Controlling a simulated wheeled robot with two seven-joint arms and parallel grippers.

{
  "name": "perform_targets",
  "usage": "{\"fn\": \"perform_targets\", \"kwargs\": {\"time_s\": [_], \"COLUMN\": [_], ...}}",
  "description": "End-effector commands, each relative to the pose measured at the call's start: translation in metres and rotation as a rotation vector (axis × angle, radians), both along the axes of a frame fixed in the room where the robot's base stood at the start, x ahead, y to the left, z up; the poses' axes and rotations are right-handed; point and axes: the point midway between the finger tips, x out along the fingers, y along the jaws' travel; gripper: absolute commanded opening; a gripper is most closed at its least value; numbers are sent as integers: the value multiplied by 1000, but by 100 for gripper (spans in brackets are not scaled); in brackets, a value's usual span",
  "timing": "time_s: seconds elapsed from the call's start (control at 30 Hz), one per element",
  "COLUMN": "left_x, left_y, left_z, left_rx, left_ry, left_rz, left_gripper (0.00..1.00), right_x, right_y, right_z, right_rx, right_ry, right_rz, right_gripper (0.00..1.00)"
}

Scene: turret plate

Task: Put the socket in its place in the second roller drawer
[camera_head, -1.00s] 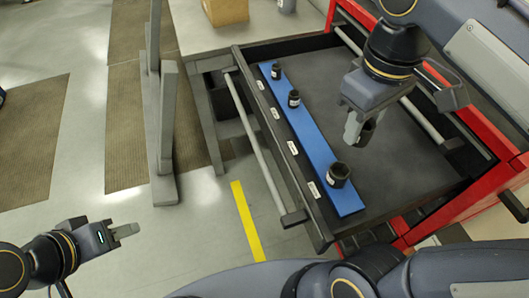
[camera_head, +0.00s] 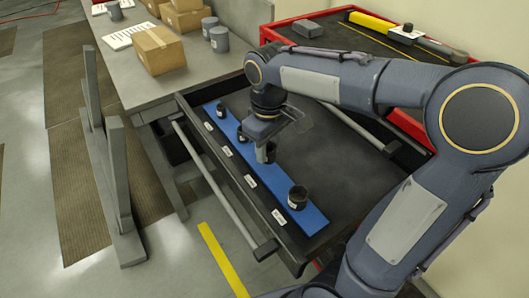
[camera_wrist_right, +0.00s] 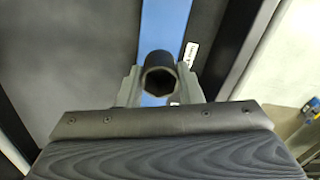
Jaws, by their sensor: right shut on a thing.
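My right gripper (camera_head: 265,153) is shut on a dark socket (camera_wrist_right: 160,72), which sits between the two fingers in the right wrist view. In that view the socket overlaps the blue strip (camera_wrist_right: 166,18), with a white label (camera_wrist_right: 190,53) beside it. In the head view the gripper is at the blue strip (camera_head: 273,188) in the open drawer (camera_head: 345,180), between a larger socket (camera_head: 298,197) at the near end and smaller ones toward the far end (camera_head: 221,109). I cannot tell whether the held socket touches the strip. My left gripper is not in view.
The drawer's front wall and handle bar (camera_head: 215,185) run along the left. A grey bench (camera_head: 130,80) with cardboard boxes (camera_head: 158,50) and grey cups stands behind. A red cabinet top (camera_head: 400,50) holds tools. The drawer floor right of the strip is clear.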

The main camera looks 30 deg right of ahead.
Motion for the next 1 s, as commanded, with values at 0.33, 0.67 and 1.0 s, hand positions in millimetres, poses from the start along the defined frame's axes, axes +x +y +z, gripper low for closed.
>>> {"fn": "perform_targets", "kwargs": {"time_s": [0.33, 0.67, 1.0], "left_x": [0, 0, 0], "left_y": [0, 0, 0], "left_z": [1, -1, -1], "left_rx": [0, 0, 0], "left_ry": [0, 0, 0], "left_rz": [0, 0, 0], "left_gripper": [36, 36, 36], "right_x": [8, 8, 8], "right_y": [-1, -1, -1], "right_z": [-39, -42, -44], "right_rx": [-1, 0, 0], "right_ry": [2, 0, 0], "right_rz": [0, 0, 0], "right_gripper": [8, 8, 54]}}
